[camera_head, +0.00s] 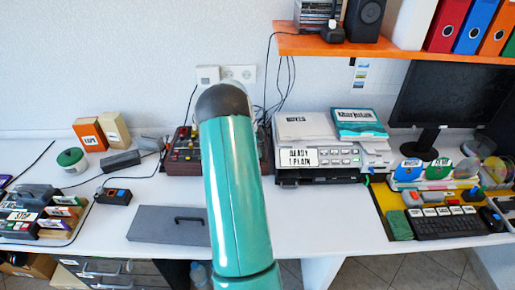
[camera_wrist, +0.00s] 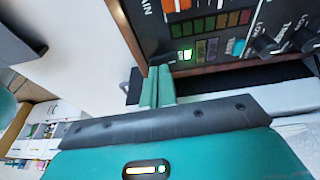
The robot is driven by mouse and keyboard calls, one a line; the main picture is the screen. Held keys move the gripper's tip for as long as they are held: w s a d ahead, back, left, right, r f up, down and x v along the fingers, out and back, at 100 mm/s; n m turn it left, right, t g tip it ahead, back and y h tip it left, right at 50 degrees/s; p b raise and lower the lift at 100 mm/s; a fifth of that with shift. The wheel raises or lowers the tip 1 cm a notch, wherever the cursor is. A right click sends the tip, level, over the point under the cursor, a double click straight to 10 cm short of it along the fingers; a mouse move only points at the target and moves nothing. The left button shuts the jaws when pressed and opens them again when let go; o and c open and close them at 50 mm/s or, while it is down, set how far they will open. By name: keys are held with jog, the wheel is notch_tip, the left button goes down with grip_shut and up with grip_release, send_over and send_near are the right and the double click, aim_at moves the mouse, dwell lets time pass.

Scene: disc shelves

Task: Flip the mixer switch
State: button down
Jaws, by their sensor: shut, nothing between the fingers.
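The mixer (camera_head: 184,150), a dark panel in a brown-red case with knobs and buttons, stands at the back of the white desk in the head view, partly hidden behind my teal arm. The gripper is hidden behind my arm in the head view.
To the right stand a white and black device (camera_head: 318,158), a monitor (camera_head: 450,95) and a keyboard (camera_head: 450,223). An orange shelf (camera_head: 400,47) hangs above. To the left are small boxes (camera_head: 89,134) and a green-lidded pot (camera_head: 71,160). A grey flat case (camera_head: 168,224) lies in front.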

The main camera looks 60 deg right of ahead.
jog(key=shift+a, duration=0.1)
jog(key=shift+s+a+f+t+h, duration=0.15)
jog(key=shift+a+f+t+h, duration=0.35)
jog(key=shift+h, duration=0.4)
jog(key=shift+s+a+f, duration=0.1)
jog(key=shift+s+f, duration=0.05)
jog(key=shift+f, duration=0.15)
jog(key=shift+w+d+r, duration=0.1)
jog(key=shift+w+d, duration=0.35)
jog(key=shift+d, duration=0.25)
jog(key=shift+d+r, duration=0.15)
jog(key=shift+r, duration=0.4)
jog(key=s+v, duration=0.1)
jog(key=v, duration=1.3)
jog(key=shift+s+a, duration=0.2)
jog(key=shift+s, duration=0.05)
